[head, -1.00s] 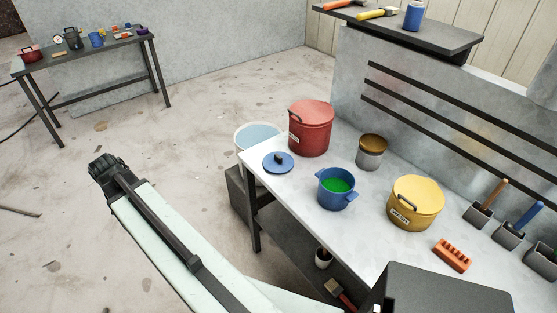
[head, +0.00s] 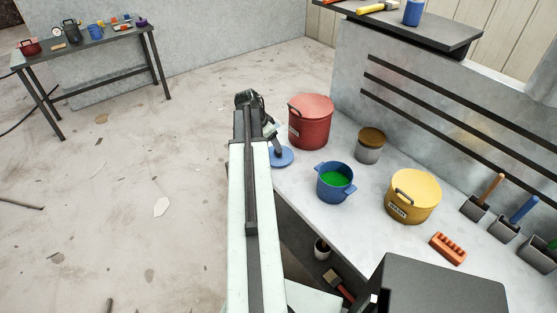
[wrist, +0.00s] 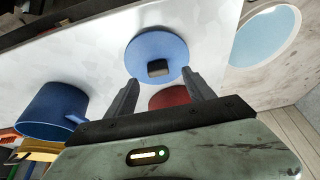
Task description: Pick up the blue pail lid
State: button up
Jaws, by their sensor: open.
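The blue pail lid (head: 283,156) lies flat at the left end of the white table, partly hidden by my arm in the head view. In the wrist view the lid (wrist: 143,48) is a blue disc with a dark block-shaped knob (wrist: 158,68). My gripper (wrist: 162,88) is open and empty, its two fingers apart, with the knob showing just beyond and between the fingertips. In the head view my gripper (head: 274,140) is over the lid's left side, its fingers hard to make out. The blue pail (head: 334,188) with green contents stands to the right of the lid.
A red lidded pot (head: 311,125) stands close behind the lid. A brown-topped tin (head: 369,148), a yellow pot (head: 411,199) and an orange rack (head: 448,248) stand farther right. A pale blue-filled bucket (wrist: 268,36) is beyond the table's end.

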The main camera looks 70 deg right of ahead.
jog(key=b+x, duration=0.4)
jog(key=x, duration=0.1)
jog(key=shift+s+f+b, duration=0.15)
jog(key=shift+s+b, duration=0.05)
jog(key=shift+b, duration=0.2)
jog(key=shift+r, duration=0.2)
jog(key=shift+c, duration=0.6)
grip_shut()
notch_tip(320, 180, up, 10)
jog(key=p, duration=1.1)
jog(key=s+a+r+m+p, duration=0.2)
jog(key=a+r+p, duration=0.1)
jog(key=a, duration=0.2)
jog(key=s+a+r+m+g+y+p, duration=0.1)
jog(key=a+r+m+p, duration=0.1)
jog(key=a+r, duration=0.1)
jog(key=shift+s+a+r+m+p, duration=0.2)
jog(key=shift+s+a+m+p, duration=0.2)
jog(key=shift+a, duration=0.45)
